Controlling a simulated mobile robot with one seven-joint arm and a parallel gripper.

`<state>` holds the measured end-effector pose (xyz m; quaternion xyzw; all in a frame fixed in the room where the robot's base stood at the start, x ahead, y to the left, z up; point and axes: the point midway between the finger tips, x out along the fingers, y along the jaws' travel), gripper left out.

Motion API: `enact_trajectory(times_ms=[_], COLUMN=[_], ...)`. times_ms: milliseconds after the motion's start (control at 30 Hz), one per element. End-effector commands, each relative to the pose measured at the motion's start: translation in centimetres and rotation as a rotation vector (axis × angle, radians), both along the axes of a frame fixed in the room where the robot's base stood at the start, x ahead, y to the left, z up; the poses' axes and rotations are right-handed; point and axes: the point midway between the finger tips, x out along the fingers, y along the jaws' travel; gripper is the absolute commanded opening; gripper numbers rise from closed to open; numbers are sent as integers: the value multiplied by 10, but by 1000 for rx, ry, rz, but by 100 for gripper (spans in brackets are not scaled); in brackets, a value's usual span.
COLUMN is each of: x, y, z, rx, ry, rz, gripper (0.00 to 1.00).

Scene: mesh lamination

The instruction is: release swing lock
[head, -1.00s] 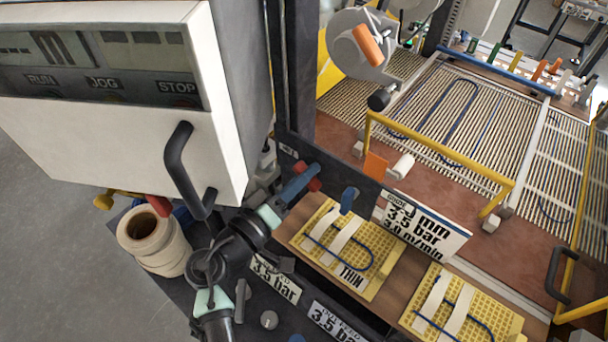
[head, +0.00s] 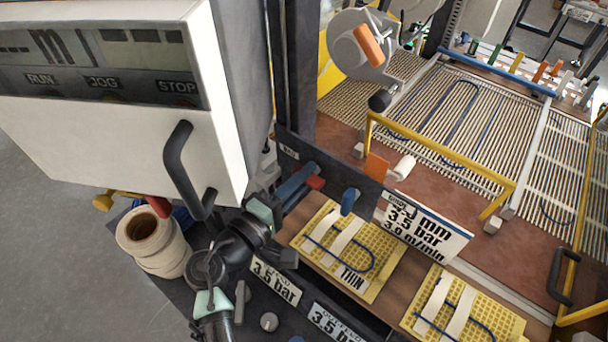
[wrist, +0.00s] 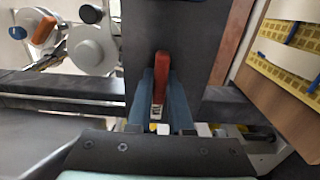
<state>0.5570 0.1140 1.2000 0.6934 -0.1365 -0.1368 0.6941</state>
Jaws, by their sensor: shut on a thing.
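A short red lever (head: 315,182), which I take to be the swing lock, sits on the dark upright plate (head: 333,183). My gripper (head: 304,183) is at this lever, with its blue fingers shut on it. In the wrist view the red lever (wrist: 162,72) stands between the two blue fingers (wrist: 162,88), lengthwise along them, against the dark plate. The lever's lower part is partly hidden by the fingers. A separate blue lever (head: 349,200) is on the same plate to the right, apart from my gripper.
A white control box (head: 120,125) with a black handle (head: 180,170) is close on the left. Tape rolls (head: 152,240) stand below it. Yellow mesh samples (head: 350,260) and a settings sign (head: 425,225) are on the right. A yellow guard rail (head: 440,152) stands beyond.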

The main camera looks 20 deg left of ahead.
Motion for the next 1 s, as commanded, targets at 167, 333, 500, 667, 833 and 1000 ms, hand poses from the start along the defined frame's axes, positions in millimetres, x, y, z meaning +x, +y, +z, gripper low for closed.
enact_trajectory(times_ms=[167, 333, 500, 667, 833, 1000], x=[0, 0, 0, 0, 0, -4], y=[0, 0, 0, 0, 0, 2], z=[-1, -1, -1, -1, 0, -1], rx=[-16, -18, -17, -16, -14, -14], ry=[8, 7, 7, 6, 6, 6], rz=[-1, -1, -1, 0, 0, 1], gripper=[0, 0, 24, 49, 49, 49])
